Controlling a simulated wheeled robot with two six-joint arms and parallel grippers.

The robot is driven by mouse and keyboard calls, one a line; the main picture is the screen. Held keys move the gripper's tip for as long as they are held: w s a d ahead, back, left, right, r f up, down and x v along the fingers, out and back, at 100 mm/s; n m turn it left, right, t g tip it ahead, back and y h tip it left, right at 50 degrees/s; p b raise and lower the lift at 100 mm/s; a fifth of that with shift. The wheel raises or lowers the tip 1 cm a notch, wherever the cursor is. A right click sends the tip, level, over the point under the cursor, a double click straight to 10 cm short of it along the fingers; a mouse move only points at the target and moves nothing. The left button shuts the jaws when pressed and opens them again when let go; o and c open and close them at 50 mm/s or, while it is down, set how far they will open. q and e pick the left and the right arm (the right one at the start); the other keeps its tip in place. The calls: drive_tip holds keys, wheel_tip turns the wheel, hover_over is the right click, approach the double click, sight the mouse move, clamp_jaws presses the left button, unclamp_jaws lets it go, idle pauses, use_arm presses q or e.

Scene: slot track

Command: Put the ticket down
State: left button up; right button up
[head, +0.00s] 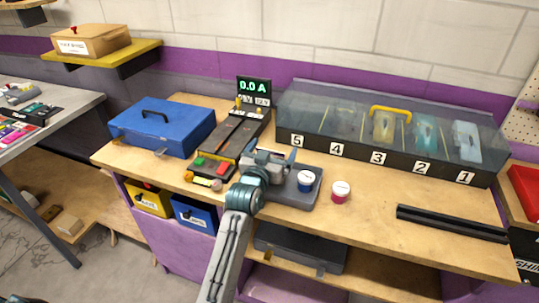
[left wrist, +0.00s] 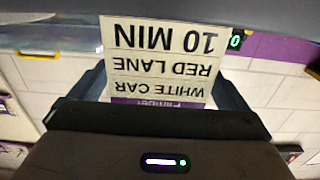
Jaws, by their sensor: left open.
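The ticket (left wrist: 160,55) is a pale card with a purple band. In the left wrist view it appears upside down and reads "10 MIN", "RED LANE", "WHITE CAR". It spans the gap between the two dark fingers of my left gripper (head: 272,159), which is open. I cannot tell whether the fingers touch the card. In the head view the gripper is over the workbench (head: 370,222), by the dark grey tray, and I cannot make out the ticket there. My right gripper is not in view.
The grey tray (head: 300,202) holds a blue-and-white pot (head: 306,181). A red-and-white pot (head: 340,192) stands beside it. Behind are a blue case (head: 163,127), a slot track with display (head: 254,90) and a clear-topped case with numbered bays (head: 345,153). A black rail (head: 450,223) lies at right.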

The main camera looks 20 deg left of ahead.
use_arm(q)
drive_tip(key=shift+s, duration=0.25)
drive_tip(key=s+b, duration=0.2)
drive_tip(key=s, duration=0.9)
drive_tip(key=shift+s+a+r+b, duration=0.15)
drive_tip(key=shift+s+a+b, duration=0.1)
drive_tip(key=shift+b, duration=0.1)
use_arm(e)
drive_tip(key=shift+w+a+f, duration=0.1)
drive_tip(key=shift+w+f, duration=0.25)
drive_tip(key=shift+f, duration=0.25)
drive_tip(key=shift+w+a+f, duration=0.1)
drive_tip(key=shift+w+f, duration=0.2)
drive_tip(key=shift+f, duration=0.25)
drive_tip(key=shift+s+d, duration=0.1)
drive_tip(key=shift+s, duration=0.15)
